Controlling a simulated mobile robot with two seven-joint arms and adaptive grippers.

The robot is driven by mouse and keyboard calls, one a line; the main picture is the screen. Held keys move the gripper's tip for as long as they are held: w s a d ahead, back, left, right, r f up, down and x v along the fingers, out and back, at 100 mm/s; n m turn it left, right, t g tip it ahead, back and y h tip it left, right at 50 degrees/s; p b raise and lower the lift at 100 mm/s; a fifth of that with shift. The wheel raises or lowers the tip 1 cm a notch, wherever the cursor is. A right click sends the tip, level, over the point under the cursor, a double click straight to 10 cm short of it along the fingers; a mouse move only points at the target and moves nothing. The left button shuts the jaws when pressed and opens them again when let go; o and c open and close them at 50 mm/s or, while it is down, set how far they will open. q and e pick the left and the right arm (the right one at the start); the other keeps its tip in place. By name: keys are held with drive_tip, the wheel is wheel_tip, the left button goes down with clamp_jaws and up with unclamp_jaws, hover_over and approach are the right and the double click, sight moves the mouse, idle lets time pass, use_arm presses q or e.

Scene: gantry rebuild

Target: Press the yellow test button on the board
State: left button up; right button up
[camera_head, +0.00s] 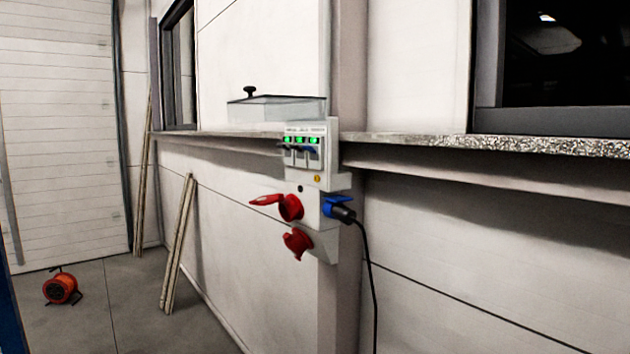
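The board (318,182) is a light grey power distribution box on a wall post in the middle of the camera_head view. The yellow test button (317,178) is a small round spot on its front, below a row of switches with green markings (302,140). A small dark round spot (300,188) sits lower left of the button. Below are two red sockets, the upper (290,207) with its lid raised, the lower (297,242). A blue socket (336,206) on the right side holds a black plug with a hanging cable. Neither gripper is in view.
A stone-topped ledge (480,146) runs along the wall to both sides of the board. A clear cover with a black knob (277,109) stands behind it. Wooden planks (178,245) lean on the wall; an orange cable reel (60,288) lies on open floor at left.

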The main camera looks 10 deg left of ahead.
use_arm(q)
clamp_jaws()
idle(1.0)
